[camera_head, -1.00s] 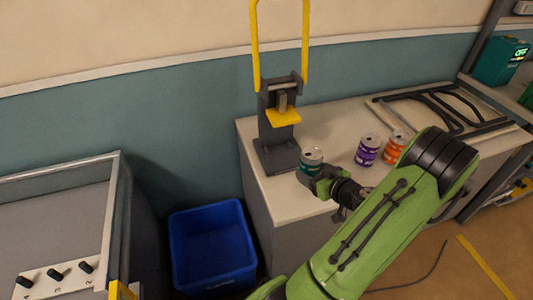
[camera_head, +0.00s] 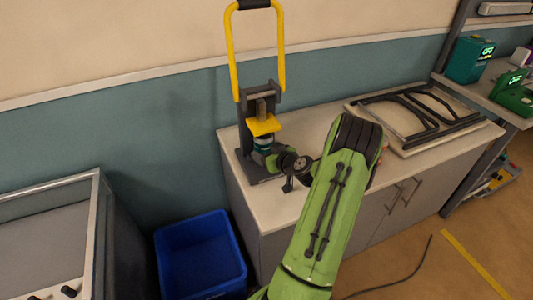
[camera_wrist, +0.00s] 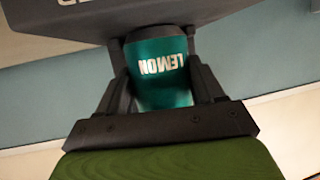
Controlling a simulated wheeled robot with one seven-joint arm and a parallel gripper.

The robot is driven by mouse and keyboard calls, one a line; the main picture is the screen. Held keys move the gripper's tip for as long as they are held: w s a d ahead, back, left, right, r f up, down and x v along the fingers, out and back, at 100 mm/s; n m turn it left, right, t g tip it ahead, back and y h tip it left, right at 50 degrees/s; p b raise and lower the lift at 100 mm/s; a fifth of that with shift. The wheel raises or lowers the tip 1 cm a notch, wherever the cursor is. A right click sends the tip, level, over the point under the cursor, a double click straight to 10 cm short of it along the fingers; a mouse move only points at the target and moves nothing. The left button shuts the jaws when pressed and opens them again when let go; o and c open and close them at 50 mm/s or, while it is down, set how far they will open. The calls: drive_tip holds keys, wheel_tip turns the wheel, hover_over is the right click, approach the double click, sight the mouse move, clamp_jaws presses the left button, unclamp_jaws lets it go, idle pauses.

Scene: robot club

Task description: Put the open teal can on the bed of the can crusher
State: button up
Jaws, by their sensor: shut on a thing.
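The teal can (camera_head: 263,143) is upright inside the can crusher (camera_head: 242,128), just below its yellow plate (camera_head: 263,125). My gripper (camera_head: 267,154) is shut on the can from the right. In the wrist view the can (camera_wrist: 162,85), marked LEMON, sits between my two fingers, and a dark block of the crusher lies across its end. The crusher's yellow handle (camera_head: 231,65) is raised. The crusher's dark bed (camera_head: 262,177) shows only in part, and I cannot tell whether the can's bottom touches it.
The crusher stands at the left end of a pale-topped cabinet (camera_head: 285,200). A board with black frame parts (camera_head: 415,113) lies at the right. A blue bin (camera_head: 200,256) stands on the floor at the left. My arm hides the counter's middle and the other cans.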

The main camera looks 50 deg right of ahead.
drive_tip(key=shift+f, duration=0.2)
drive_tip(key=o, duration=1)
drive_tip(key=shift+r, duration=0.1)
